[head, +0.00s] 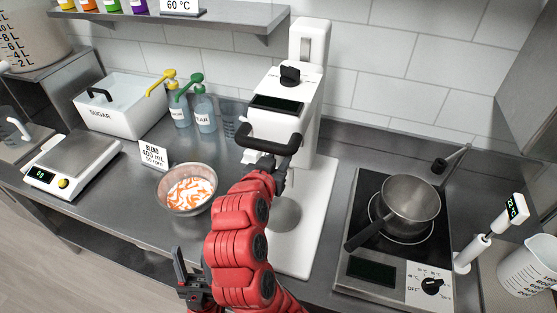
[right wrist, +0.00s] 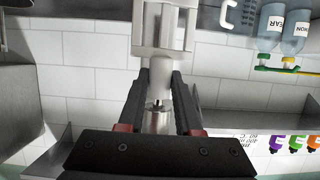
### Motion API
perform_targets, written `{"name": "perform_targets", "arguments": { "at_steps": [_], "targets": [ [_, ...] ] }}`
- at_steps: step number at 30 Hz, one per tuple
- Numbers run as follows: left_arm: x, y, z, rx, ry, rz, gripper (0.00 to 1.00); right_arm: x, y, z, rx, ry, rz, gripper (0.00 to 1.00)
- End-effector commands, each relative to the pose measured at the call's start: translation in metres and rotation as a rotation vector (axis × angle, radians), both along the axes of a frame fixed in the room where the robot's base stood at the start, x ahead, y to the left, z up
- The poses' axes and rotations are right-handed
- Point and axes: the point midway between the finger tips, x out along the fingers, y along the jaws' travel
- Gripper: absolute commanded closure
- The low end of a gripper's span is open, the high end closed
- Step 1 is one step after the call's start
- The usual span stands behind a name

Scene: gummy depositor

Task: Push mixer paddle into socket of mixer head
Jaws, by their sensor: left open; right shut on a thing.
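The white mixer head (head: 303,85) has a dark display and a black front handle (head: 290,147). My red right arm reaches up to just under it and hides the socket and paddle in the head view. In the right wrist view, which is upside down, my right gripper (right wrist: 159,92) is shut on the pale hub of the mixer paddle (right wrist: 160,72). The paddle's frame extends away from the fingers, and a thin metal shaft sticks out of the hub. I cannot tell whether the shaft is inside the socket. My left gripper (head: 188,277) is open and empty at the front edge of the counter.
A steel bowl of orange and white pieces (head: 187,189) stands left of the mixer base (head: 318,215). A hotplate (head: 357,217) with a saucepan (head: 411,205) is on the right. A scale (head: 75,160), sugar bin (head: 122,110) and pump bottles (head: 204,112) stand to the left.

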Motion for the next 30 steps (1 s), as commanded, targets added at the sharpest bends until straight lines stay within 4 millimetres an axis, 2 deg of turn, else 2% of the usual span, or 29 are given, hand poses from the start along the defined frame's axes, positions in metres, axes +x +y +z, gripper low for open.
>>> {"name": "perform_targets", "arguments": {
  "at_steps": [7,8,13,23,26,29,30],
  "targets": [
    [0.0,0.0,0.0,0.0,0.0,0.0,0.5,0.0,0.0,0.0,0.0,-0.001,0.0,1.0],
    [0.0,0.0,0.0,0.0,0.0,0.0,0.5,0.0,0.0,0.0,0.0,-0.001,0.0,0.61],
    [0.0,0.0,0.0,0.0,0.0,0.0,0.5,0.0,0.0,0.0,0.0,-0.001,0.0,0.32],
    [0.0,0.0,0.0,0.0,0.0,0.0,0.5,-0.002,0.001,0.0,-0.001,-0.001,0.001,0.32],
    [0.0,0.0,0.0,0.0,0.0,0.0,0.5,-0.01,0.004,0.004,-0.001,-0.003,0.002,0.32],
    [0.0,0.0,0.001,0.0,0.0,0.0,0.5,-0.027,0.01,0.011,0.0,-0.005,0.007,0.32],
    [0.0,0.0,0.008,0.0,0.0,0.0,0.5,-0.036,0.013,0.017,-0.002,-0.004,0.007,0.32]
  ]
}}
